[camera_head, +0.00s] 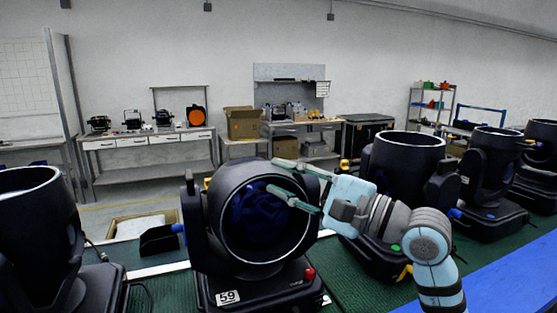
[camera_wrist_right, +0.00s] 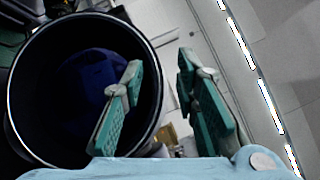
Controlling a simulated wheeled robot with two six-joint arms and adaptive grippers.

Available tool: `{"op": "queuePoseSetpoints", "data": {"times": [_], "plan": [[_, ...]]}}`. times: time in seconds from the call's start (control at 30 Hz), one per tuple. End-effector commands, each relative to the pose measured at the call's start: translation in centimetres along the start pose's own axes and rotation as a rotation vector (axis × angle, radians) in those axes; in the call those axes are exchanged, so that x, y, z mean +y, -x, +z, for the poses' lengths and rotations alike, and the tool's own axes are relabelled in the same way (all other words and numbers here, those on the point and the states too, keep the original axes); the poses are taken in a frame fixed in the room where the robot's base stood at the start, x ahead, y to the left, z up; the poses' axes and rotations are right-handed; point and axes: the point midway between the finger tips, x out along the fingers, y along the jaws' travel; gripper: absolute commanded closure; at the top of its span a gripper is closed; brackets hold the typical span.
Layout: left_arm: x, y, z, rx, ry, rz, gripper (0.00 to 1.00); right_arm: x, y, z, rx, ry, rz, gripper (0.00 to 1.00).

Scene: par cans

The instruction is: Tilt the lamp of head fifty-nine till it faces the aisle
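The lamp of head fifty-nine (camera_head: 213,215) is a black barrel in a yoke on a black base with a white "59" label (camera_head: 228,297). Its round, dark blue opening is turned toward my head camera. My right gripper (camera_head: 278,175) is at the barrel's upper right, its two green-padded fingers spread. In the right wrist view the lamp's rim (camera_wrist_right: 157,75) passes between the fingers of the gripper (camera_wrist_right: 160,65): one overlaps the opening, the other is outside. I cannot tell whether either finger touches the barrel. My left gripper is not in view.
Other black heads stand at the left (camera_head: 35,225) and right (camera_head: 400,165), the nearest right one just behind my right arm. A black scoop-like tool (camera_head: 158,241) lies left of head fifty-nine. A blue strip (camera_head: 510,280) runs along the bottom right. Workbenches (camera_head: 150,140) stand by the back wall.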

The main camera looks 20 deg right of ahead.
Motion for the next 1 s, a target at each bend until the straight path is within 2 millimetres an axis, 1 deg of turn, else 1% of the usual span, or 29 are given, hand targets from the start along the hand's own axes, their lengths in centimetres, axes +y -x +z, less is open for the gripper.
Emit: {"op": "queuePoseSetpoints", "data": {"times": [0.03, 0.13, 0.43, 0.6, 0.9, 0.97, 1.0], "plan": [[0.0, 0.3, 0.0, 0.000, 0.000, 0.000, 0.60, -0.1, -0.7, 0.1, -0.002, -0.003, -0.001, 0.72], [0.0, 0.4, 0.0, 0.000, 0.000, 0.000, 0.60, 0.1, -1.5, 0.1, -0.002, -0.002, 0.001, 0.72], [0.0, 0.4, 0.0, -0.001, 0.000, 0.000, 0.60, 0.2, -1.8, 0.0, -0.002, 0.000, 0.002, 0.72], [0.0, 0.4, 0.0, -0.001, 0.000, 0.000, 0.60, 0.2, -1.8, 0.0, -0.002, 0.000, 0.002, 0.99], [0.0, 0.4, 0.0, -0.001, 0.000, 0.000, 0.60, 0.2, -1.8, 0.1, -0.003, 0.000, 0.001, 1.00], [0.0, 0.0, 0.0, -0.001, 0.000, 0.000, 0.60, 0.4, -1.7, 0.0, -0.005, 0.003, -0.003, 1.00], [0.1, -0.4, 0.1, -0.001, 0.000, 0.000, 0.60, 0.6, -1.6, 0.0, -0.008, 0.008, -0.009, 1.00]]}}
